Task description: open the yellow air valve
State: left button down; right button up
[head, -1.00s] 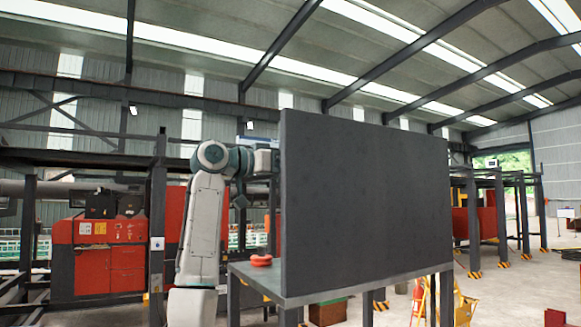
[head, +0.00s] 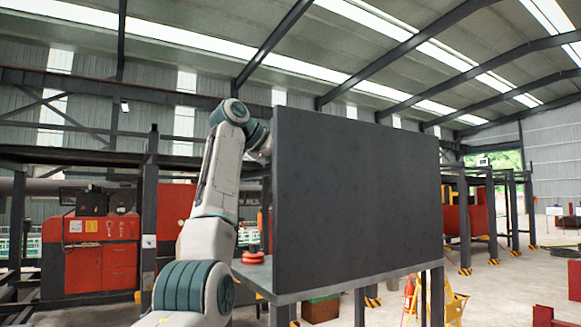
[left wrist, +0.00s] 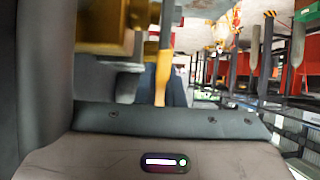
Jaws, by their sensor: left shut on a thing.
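In the left wrist view, a yellow lever (left wrist: 160,75) stands upright in the middle, beside a blurred yellow-brown body (left wrist: 106,28) that looks like the air valve. My left gripper (left wrist: 168,92) is shut on the yellow lever; its fingers are dark and partly blurred. In the head view, my left arm rises at the left and its wrist passes behind a large dark upright panel (head: 357,200). The panel hides the left gripper and the valve there. My right gripper is in neither view.
The panel stands on a grey table (head: 345,283). A red round object (head: 252,257) sits on the table's left end. Red machines (head: 100,250) stand behind at the left. A yellow stand (head: 452,303) and a red extinguisher (head: 408,290) are at the right. The floor at the right is partly clear.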

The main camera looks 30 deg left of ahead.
pick_arm(q)
jog(key=shift+w+d+f+g, duration=0.1)
jog(key=shift+w+f+g, duration=0.05)
jog(key=shift+g, duration=0.25)
jog(key=c, duration=1.5)
grip_release()
jog(key=shift+c, duration=0.2)
jog(key=shift+s+a+r, duration=0.25)
jog(key=shift+s+r, duration=0.05)
jog(key=shift+s, duration=0.05)
jog(key=b+v, duration=0.1)
jog(key=v, duration=0.8)
jog(key=shift+s+r+b, duration=0.3)
jog(key=shift+b, duration=0.05)
